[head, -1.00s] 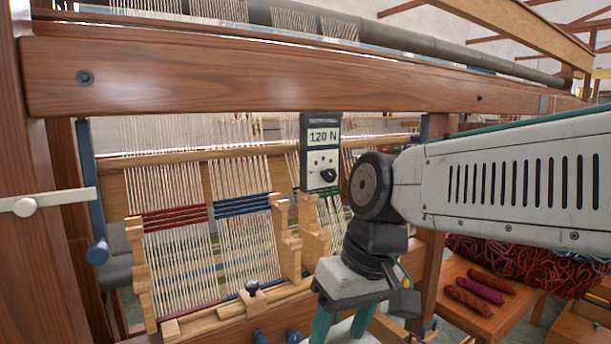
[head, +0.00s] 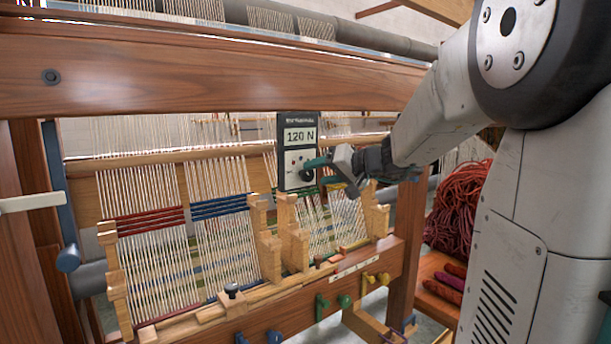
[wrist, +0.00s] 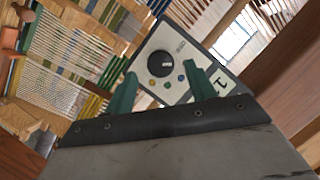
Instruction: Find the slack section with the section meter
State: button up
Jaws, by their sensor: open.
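The warp sections stand side by side: one with a red band (head: 145,222), one with a blue band (head: 218,207), and pale threads with green (head: 320,225) at right, partly behind my gripper. No thread looks clearly slack.
A thick wooden beam (head: 200,75) crosses above the meter. Wooden dividers (head: 292,230) rise between sections. Red wool (head: 460,205) is piled at right.

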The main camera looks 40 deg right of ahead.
aim_at(310, 176)
jog(key=shift+x, duration=1.55)
jog(key=c, duration=1)
jog(key=shift+o, duration=0.2)
jog(key=m+y, duration=0.1)
jog(key=m, duration=0.2)
jog(key=shift+f+t+y, duration=0.1)
jog(key=shift+t+y, duration=0.2)
jog(key=shift+y, duration=0.1)
jog(key=shift+d+f+m+t+y, duration=0.1)
jog(key=shift+m+t+y, duration=0.45)
jog(key=shift+m, duration=1.05)
